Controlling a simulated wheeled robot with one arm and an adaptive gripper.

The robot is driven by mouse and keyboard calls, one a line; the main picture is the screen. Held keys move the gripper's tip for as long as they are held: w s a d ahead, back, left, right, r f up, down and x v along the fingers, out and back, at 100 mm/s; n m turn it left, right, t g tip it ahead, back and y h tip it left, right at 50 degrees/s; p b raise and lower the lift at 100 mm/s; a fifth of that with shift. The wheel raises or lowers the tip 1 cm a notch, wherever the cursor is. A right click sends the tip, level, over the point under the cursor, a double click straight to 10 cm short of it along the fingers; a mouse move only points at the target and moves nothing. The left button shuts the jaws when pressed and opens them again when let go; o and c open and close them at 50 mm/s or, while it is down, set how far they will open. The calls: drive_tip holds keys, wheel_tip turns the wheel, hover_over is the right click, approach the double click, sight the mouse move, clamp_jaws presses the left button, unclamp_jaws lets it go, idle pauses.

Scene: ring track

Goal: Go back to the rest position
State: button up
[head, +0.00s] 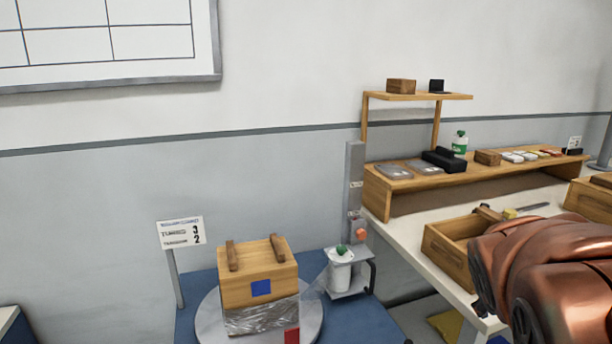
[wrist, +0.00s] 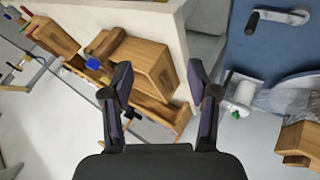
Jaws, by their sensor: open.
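In the head view my copper-coloured arm fills the lower right, and the fingers are out of that picture. A wooden box (head: 258,285) with two bars on top and a blue square on its side sits on a round grey turntable (head: 208,318). Clear film wraps its lower part. Part of the box shows at the right of the wrist view (wrist: 297,140).
The white workbench (head: 408,235) at right carries a wooden tray (head: 446,256) and a shelf (head: 410,182) with small items. A grey post with a bracket (head: 352,258) holding a white bottle stands beside the turntable. A sign (head: 181,233) stands at left. The wall behind is bare below the board.

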drive_tip(key=s+a+r+m+g+y+p, duration=0.1)
drive_tip(key=s+a+g+p, duration=0.3)
drive_tip(key=s+a, duration=0.4)
drive_tip(key=s+a+m+g+y+p, duration=0.1)
drive_tip(key=s+a+g+y+p, duration=0.3)
drive_tip(key=s, duration=1.2)
drive_tip(key=a+p, duration=0.3)
drive_tip(key=a, duration=0.1)
drive_tip(key=shift+s+a+r+y, duration=0.25)
drive_tip(key=shift+s+r+y, duration=0.05)
drive_tip(key=shift+r, duration=0.05)
